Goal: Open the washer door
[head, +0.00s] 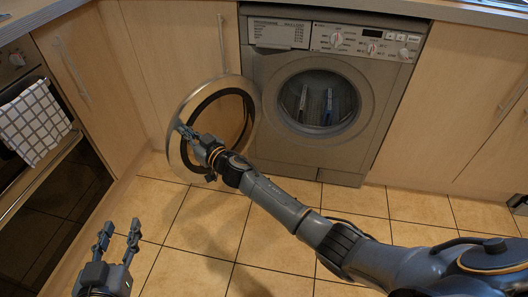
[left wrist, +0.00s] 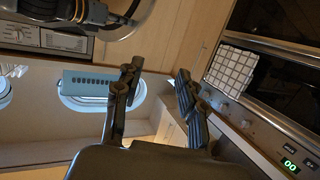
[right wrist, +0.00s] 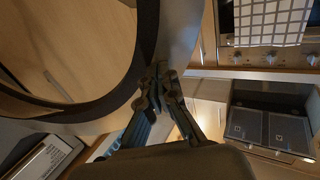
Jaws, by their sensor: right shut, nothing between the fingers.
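The washer (head: 335,165) stands under the counter at the back. Its round door (head: 243,87), a metal ring with a dark inner rim, is swung out to the left, and the drum opening (head: 318,100) is uncovered. My right gripper (head: 180,130) is at the door's far left edge, with its fingers together. In the right wrist view the fingertips (right wrist: 158,72) are beside the door ring (right wrist: 150,30); I cannot tell whether they touch it. My left gripper (head: 120,228) is low at the left, away from the door, its fingers apart and empty (left wrist: 155,85).
An oven (head: 40,150) with a checked towel (head: 33,122) on its handle is at the left. Wooden cabinets (head: 480,110) flank the washer. In the left wrist view an oval porthole (left wrist: 88,88) shows in the wall.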

